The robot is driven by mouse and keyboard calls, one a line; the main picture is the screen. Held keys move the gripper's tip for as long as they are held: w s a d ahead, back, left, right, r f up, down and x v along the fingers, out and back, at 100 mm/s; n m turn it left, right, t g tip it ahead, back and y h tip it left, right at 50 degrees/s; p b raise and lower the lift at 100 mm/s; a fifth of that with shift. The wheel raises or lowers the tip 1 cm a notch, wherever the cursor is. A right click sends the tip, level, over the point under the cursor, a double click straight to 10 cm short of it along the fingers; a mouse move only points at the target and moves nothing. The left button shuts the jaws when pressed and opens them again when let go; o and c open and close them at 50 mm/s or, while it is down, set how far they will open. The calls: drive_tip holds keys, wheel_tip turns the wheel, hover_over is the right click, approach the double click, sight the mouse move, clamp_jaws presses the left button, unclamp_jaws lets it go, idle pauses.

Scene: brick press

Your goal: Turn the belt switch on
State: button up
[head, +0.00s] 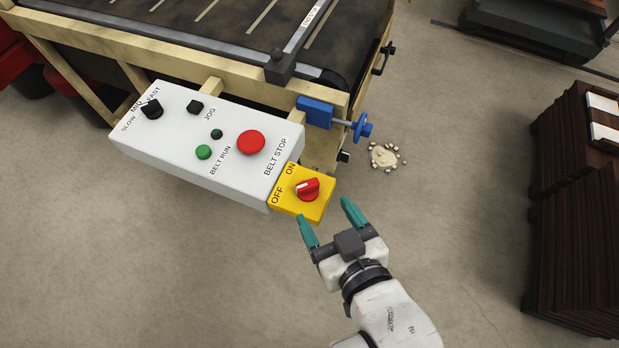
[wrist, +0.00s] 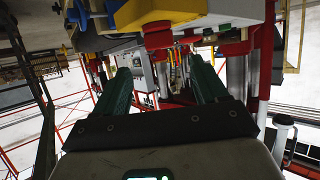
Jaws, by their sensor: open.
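The belt switch is a red rotary knob (head: 308,189) on a yellow plate (head: 316,208) at the right end of a white control box (head: 185,120). OFF and ON are printed on the plate's left side, OFF nearer the front. The knob's pale mark is on its left side, toward the OFF side; its exact angle is hard to tell. My gripper (head: 323,209) is open and empty, its teal fingers apart in front of the plate and pointing toward the knob. In the wrist view, both fingers (wrist: 160,68) are spread with nothing held between them.
The white box also carries a red BELT STOP button (head: 251,142), a green BELT RUN button (head: 203,152) and black knobs. A blue hand screw (head: 361,127) sticks out beyond the plate. Dark stacked bricks (head: 580,220) stand at right. Floor around my gripper is clear.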

sight(309, 188)
drive_tip(key=p+x, duration=0.2)
drive_tip(key=x, duration=0.7)
drive_tip(key=shift+w+a+f, duration=0.1)
drive_tip(key=shift+w+f, duration=0.1)
drive_tip(key=shift+c, duration=0.3)
drive_tip(key=c, duration=0.9)
